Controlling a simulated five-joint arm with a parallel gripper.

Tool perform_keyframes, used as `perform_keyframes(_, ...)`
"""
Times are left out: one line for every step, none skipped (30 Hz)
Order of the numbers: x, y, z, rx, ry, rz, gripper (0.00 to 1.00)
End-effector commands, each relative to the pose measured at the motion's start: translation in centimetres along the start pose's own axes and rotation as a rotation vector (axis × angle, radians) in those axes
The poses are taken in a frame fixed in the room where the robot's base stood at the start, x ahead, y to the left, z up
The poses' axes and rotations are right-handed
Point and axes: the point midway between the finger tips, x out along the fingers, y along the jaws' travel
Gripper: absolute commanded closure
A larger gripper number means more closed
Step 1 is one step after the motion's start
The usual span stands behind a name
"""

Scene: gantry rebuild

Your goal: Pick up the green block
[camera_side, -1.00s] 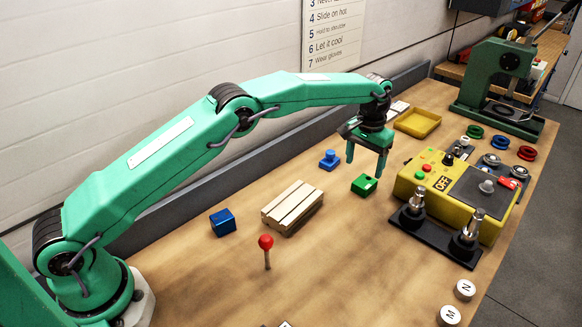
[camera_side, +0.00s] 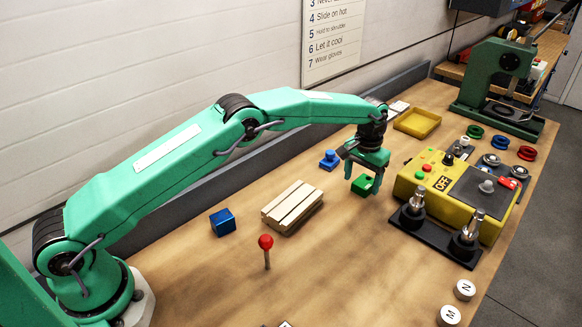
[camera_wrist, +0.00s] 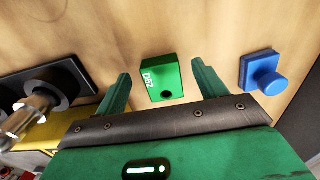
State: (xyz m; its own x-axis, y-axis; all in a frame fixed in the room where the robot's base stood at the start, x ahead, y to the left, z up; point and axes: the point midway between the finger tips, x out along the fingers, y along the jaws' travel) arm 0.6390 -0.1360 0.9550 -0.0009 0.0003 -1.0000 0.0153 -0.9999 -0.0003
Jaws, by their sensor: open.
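The green block (camera_side: 361,185) stands on the wooden bench, partly hidden by a finger in the side view. In the wrist view the green block (camera_wrist: 162,78) shows a "D52" marking and a dark round hole, and it lies between and just beyond the two fingertips. My gripper (camera_side: 362,185) is open and low over the bench, with its fingers on either side of the block. Whether a fingertip touches the bench cannot be told.
A blue knobbed piece (camera_side: 329,160) stands close behind the gripper. A yellow control box (camera_side: 408,185) and a black base with metal posts (camera_side: 432,236) stand to the right. A wooden slatted pallet (camera_side: 292,207), blue cube (camera_side: 222,222) and red-topped pin (camera_side: 266,243) are to the left.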

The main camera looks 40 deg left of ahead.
Motion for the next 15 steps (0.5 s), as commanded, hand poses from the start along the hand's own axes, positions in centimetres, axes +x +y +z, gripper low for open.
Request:
perform_keyframes(0.7, 0.0, 0.0, 0.0, -0.001, 0.0, 0.29)
perform_keyframes(1.0, 0.0, 0.0, 0.0, -0.001, 0.0, 0.29)
perform_keyframes(1.3, 0.0, 0.0, 0.0, -0.001, 0.0, 0.29)
perform_keyframes(1.6, 0.0, 0.0, 0.0, -0.001, 0.0, 0.29)
perform_keyframes(1.7, 0.0, 0.0, 0.0, 0.0, 0.0, 0.29)
perform_keyframes(1.9, 0.0, 0.0, 0.0, 0.001, 0.0, 0.29)
perform_keyframes(2.0, 0.0, 0.0, 0.0, 0.001, 0.0, 0.29)
perform_keyframes(2.1, 0.0, 0.0, 0.0, 0.001, 0.0, 0.29)
perform_keyframes(2.1, 0.0, 0.0, 0.0, 0.001, 0.0, 0.29)
perform_keyframes(2.1, 0.0, 0.0, 0.0, 0.001, 0.0, 0.29)
perform_keyframes(2.1, 0.0, 0.0, 0.0, 0.001, 0.0, 0.29)
perform_keyframes(2.1, 0.0, 0.0, 0.0, 0.001, 0.0, 0.29)
perform_keyframes(2.1, 0.0, 0.0, 0.0, 0.001, 0.0, 0.29)
perform_keyframes(2.1, 0.0, 0.0, 0.0, 0.001, 0.0, 0.29)
perform_keyframes(2.1, 0.0, 0.0, 0.0, 0.001, 0.0, 0.29)
